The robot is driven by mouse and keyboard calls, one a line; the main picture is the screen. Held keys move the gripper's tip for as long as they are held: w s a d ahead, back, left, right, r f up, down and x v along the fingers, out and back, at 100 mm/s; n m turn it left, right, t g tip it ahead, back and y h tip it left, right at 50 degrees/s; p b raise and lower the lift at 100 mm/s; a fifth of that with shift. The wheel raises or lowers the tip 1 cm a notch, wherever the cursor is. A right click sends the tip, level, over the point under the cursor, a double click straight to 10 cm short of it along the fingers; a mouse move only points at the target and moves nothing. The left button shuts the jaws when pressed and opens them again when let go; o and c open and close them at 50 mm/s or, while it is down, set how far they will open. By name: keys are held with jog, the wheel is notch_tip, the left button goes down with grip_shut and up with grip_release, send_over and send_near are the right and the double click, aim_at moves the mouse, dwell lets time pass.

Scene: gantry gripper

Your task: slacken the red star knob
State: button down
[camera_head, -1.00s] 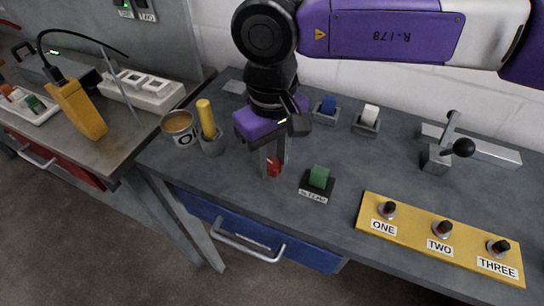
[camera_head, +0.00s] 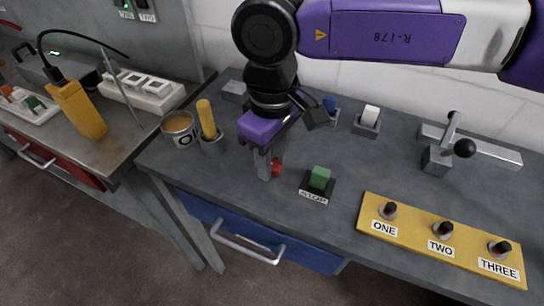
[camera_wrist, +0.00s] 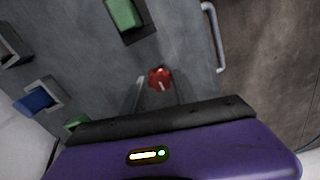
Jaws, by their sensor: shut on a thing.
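The red star knob (camera_head: 277,168) sits low over the grey bench top, partly hidden by my gripper's fingers in the head view. In the wrist view the knob (camera_wrist: 159,78) shows its red top with a small white mark, between the tips of my fingers. My gripper (camera_head: 270,170) points down from above and is shut on the knob, one finger on each side. The gripper (camera_wrist: 158,88) also shows in the wrist view with its two thin grey fingers.
A green block on a dark labelled base (camera_head: 319,178) stands close right of my gripper. A grey holder with a yellow rod (camera_head: 207,120) and a tin (camera_head: 179,124) stand left. A yellow panel (camera_head: 410,236) with three knobs lies front right. A blue drawer (camera_head: 290,250) is below.

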jog(key=shift+r, duration=0.1)
jog(key=c, duration=1)
grip_release()
jog(key=shift+o, duration=0.2)
jog(key=shift+r, duration=3.85)
